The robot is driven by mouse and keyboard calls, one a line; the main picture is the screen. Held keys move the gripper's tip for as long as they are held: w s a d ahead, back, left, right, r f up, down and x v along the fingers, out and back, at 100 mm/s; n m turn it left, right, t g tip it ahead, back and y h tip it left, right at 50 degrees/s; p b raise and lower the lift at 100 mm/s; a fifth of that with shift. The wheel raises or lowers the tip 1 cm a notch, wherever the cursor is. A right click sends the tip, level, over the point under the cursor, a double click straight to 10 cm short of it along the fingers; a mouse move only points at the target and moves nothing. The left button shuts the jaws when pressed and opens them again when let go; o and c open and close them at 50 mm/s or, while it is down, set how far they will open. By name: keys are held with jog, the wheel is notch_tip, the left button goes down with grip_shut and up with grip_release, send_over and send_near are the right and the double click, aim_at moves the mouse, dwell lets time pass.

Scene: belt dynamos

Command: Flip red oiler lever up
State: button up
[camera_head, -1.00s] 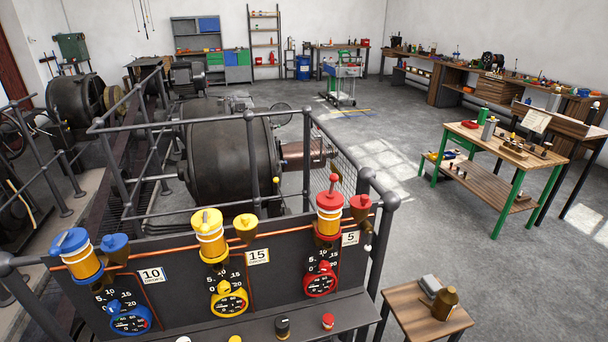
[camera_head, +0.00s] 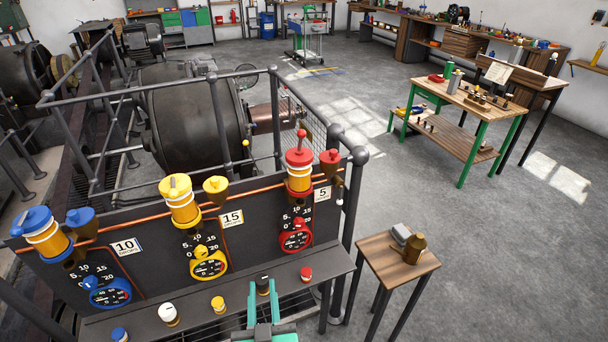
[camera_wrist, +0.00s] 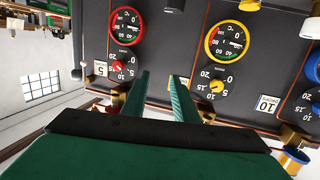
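The red oiler (camera_head: 299,180) stands at the right end of the dark panel, with a red cap and an amber body banded in white. A thin red stem with a rounded tip, seemingly its lever (camera_head: 301,138), stands upright on the cap. Below are a red-ringed gauge (camera_head: 296,241), also in the upside-down wrist view (camera_wrist: 126,31), and a "5" plate (camera_head: 322,194). My gripper (camera_head: 262,305) is low in front of the panel's shelf, apart from the oiler. In the wrist view its green fingers (camera_wrist: 159,76) are apart with nothing between them. The red oiler's cap is not clear there.
A yellow oiler (camera_head: 180,203) and a blue oiler (camera_head: 45,236) stand to the left. A small wooden table (camera_head: 385,258) stands at right. Rails are behind the panel.

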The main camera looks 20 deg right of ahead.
jog(key=w+d+r+m+h, duration=0.1)
jog(key=w+d+r, duration=0.25)
jog(key=r, duration=0.35)
jog(key=w+d+r+m+h, duration=0.1)
jog(key=w+d+r+h, duration=0.1)
jog(key=w+r, duration=0.35)
jog(key=m+h, duration=0.3)
jog(key=m, duration=0.1)
send_near(304, 131)
jog(key=w+d+f, duration=0.1)
jog(key=w+f, duration=0.1)
jog(key=w, duration=0.2)
jog(key=shift+g, duration=0.4)
jog(key=x, duration=1)
jog(key=shift+w+d, duration=0.15)
jog(key=shift+w, duration=0.05)
